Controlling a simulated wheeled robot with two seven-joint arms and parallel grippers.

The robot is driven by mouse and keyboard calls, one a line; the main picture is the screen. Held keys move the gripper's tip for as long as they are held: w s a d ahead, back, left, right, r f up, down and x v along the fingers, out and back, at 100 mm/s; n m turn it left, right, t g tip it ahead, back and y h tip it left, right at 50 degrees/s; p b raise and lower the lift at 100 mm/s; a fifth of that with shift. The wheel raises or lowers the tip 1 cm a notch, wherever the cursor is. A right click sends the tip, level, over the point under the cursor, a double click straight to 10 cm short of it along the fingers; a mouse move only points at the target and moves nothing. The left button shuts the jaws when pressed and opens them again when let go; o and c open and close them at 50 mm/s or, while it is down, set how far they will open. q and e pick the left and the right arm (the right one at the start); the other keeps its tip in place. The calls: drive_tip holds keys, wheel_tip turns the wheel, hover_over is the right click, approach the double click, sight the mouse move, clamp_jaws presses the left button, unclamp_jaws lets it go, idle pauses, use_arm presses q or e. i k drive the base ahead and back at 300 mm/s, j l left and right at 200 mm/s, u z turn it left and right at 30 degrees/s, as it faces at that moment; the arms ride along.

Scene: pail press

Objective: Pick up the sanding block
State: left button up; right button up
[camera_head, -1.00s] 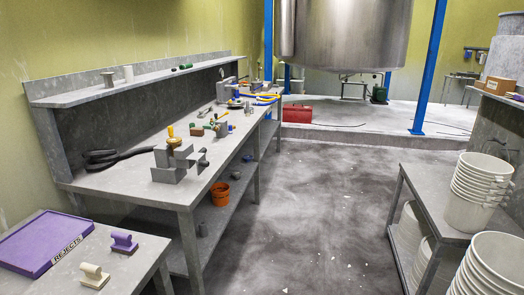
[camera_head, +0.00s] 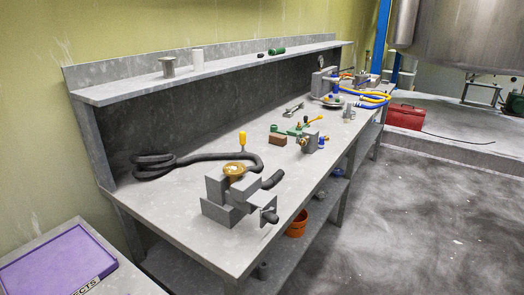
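A small brown block (camera_head: 278,139), which looks like the sanding block, lies on the grey workbench (camera_head: 185,225) around the middle of its length. It sits just left of a grey and brass fitting (camera_head: 310,142) and in front of a green tool (camera_head: 290,129). Its top and front show, and nothing grips it. Neither of my grippers is in view.
A grey vise (camera_head: 226,210) with a brass piece on top stands at the bench's near end. A black hose (camera_head: 200,158) lies behind it. A wrench (camera_head: 293,109) lies farther back. A purple tray (camera_head: 55,265) is at lower left. Open floor (camera_head: 430,220) lies right.

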sight(280, 140)
drive_tip(key=u, duration=0.3)
drive_tip(key=i+l+u, duration=0.15)
drive_tip(key=l+u, duration=0.3)
drive_tip(key=i+l+u, duration=0.1)
drive_tip(key=l+u, duration=0.35)
